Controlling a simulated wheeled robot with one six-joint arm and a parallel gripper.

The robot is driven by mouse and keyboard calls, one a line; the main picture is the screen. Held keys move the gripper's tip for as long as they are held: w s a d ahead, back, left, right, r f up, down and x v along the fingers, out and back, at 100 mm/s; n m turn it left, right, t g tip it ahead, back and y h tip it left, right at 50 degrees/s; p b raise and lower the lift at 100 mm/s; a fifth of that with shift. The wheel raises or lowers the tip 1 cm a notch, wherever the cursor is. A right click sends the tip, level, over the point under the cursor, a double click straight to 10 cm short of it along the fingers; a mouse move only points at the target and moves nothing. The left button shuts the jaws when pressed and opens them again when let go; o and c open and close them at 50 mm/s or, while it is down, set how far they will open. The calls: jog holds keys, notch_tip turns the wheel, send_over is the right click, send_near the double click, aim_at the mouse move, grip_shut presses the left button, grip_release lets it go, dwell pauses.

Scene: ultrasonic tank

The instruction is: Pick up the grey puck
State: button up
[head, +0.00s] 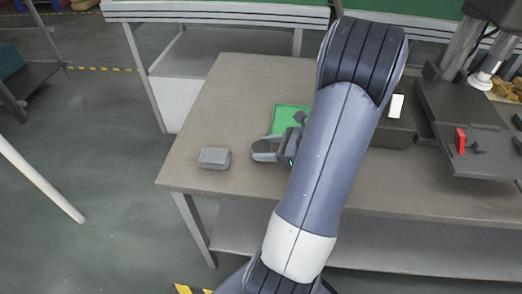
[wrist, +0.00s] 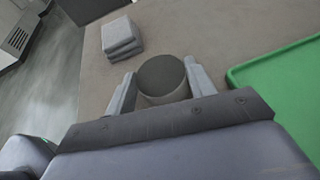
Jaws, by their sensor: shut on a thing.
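The grey puck (wrist: 163,77) is a short round piece with a dark top and paler side, seen in the wrist view between the two fingers of my gripper (wrist: 162,84). The fingers are shut on its left and right sides. In the head view my gripper (head: 265,150) is low over the table, left of the green tray, and my arm hides part of it. I cannot clearly make out the puck there, nor tell whether it touches the table.
A grey box (head: 214,158) lies on the table left of my gripper, also in the wrist view (wrist: 122,38). A green tray (head: 289,112) lies behind my gripper, partly hidden. A dark machine with a red part (head: 460,141) stands at right. The table's (head: 225,98) back left is clear.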

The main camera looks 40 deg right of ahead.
jog(key=c, duration=0.3)
jog(key=shift+r, duration=0.1)
